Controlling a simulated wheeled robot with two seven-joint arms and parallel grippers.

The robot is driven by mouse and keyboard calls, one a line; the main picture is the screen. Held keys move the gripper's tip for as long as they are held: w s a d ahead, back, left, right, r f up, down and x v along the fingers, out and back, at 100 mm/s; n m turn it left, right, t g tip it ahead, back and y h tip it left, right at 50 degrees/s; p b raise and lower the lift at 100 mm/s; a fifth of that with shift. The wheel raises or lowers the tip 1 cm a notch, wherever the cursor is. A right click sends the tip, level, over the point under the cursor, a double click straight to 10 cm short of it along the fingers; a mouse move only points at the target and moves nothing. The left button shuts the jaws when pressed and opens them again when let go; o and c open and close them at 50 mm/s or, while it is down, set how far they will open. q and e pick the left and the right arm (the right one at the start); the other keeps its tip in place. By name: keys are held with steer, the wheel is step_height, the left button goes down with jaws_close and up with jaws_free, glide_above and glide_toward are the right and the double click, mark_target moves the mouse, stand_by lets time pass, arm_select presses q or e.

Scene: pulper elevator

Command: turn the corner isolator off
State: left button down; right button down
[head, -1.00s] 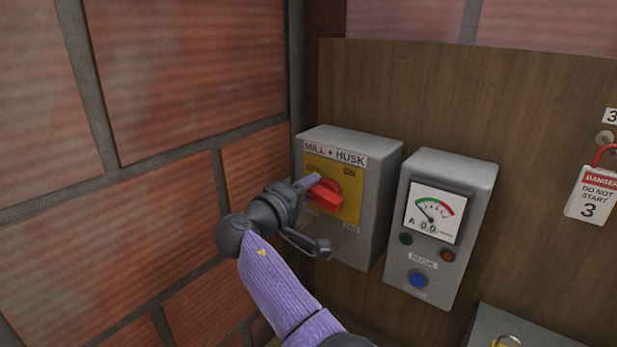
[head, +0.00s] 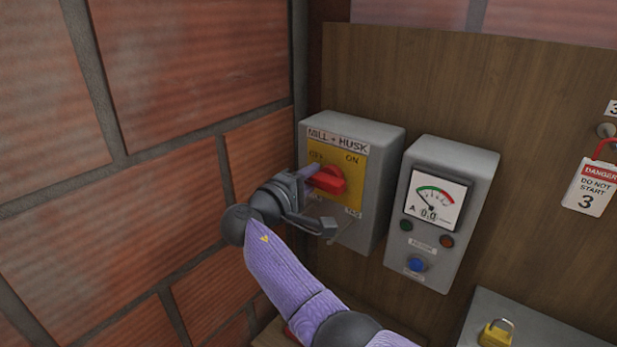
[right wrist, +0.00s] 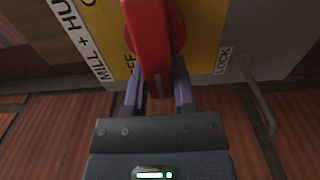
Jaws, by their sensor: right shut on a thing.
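The corner isolator is a grey box (head: 378,190) marked MILL + HUSK, with a yellow plate (head: 351,194) and a red handle (head: 331,181). OFF and ON are printed along the plate's top. My right gripper (head: 312,180) is at the handle's left end, just below OFF, and is shut on it. In the right wrist view, the fingers (right wrist: 158,85) stand on both sides of the red handle (right wrist: 152,35), with OFF beside the left finger and LOCK to the right. The fingers hide part of the plate. My left gripper is not in view.
A brick wall (head: 190,70) stands close to the left of the box and my arm. A grey meter box (head: 470,215) with a blue button is to the right. A yellow padlock (head: 496,335) is at lower right.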

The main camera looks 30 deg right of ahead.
steer(key=c, duration=0.7)
jaws_free()
steer(key=shift+s+d+f, duration=0.1)
steer(key=shift+f, duration=0.2)
steer(key=shift+o, duration=1.3)
steer(key=shift+s+d+r, duration=0.2)
steer(key=shift+a, duration=0.5)
steer(key=b+v, duration=0.2)
steer(key=v, duration=0.7)
steer(key=shift+s, duration=0.1)
